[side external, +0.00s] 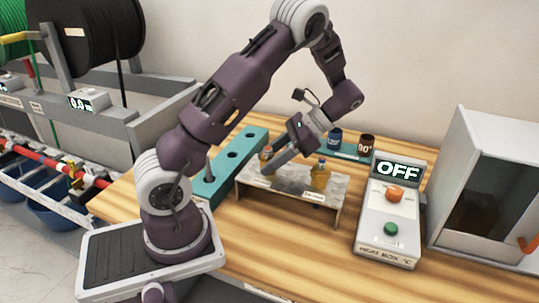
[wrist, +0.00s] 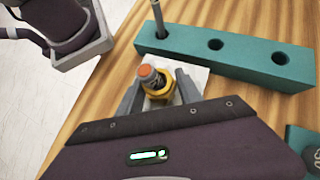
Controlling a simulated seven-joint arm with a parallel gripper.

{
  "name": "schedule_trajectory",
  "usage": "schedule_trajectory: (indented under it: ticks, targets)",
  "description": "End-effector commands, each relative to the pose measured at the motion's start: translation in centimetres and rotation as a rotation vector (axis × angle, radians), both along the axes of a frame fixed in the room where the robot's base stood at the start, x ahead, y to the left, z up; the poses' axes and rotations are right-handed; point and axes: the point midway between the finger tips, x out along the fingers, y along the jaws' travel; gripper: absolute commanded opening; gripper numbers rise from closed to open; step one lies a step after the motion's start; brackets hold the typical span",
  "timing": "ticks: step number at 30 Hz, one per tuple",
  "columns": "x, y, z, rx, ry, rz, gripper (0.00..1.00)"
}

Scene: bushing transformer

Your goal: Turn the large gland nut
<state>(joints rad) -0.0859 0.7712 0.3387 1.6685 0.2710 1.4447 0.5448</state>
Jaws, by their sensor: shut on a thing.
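A brass gland nut (wrist: 158,93) with an orange-topped grey piece through it sits between my two gripper fingers (wrist: 160,90) in the wrist view. My gripper (side external: 272,166) is shut on it at the left end of the grey stand (side external: 290,178) in the side view. The top of this gland (side external: 266,151) shows just beyond the fingers there, and the fingers hide its lower part. A second brass gland (side external: 320,175) stands upright at the right end of the stand, apart from my gripper. The stand's small labels are too small to read.
A teal block (wrist: 245,60) with holes and one grey rod lies beyond the stand. Two cups (side external: 350,143), blue and brown, stand on a teal base behind. A heat box control (side external: 390,220) reads OFF, beside a white cabinet (side external: 490,190) at the right.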

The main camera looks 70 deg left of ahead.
Motion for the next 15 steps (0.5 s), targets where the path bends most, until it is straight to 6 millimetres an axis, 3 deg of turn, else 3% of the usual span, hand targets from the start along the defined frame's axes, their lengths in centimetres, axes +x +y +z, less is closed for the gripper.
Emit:
schedule_trajectory:
  ticks: [1, 7, 11, 15]
  targets:
    - [-0.27, 0.09, -0.04, -0.002, 0.010, 0.076, 0.02]
    - [-0.37, -0.05, -0.02, -0.002, 0.014, 0.088, 0.02]
    - [-0.37, -0.03, -0.04, -0.006, 0.014, 0.274, 0.01]
    - [-0.31, -0.13, -0.03, -0.005, 0.013, 0.267, 0.00]
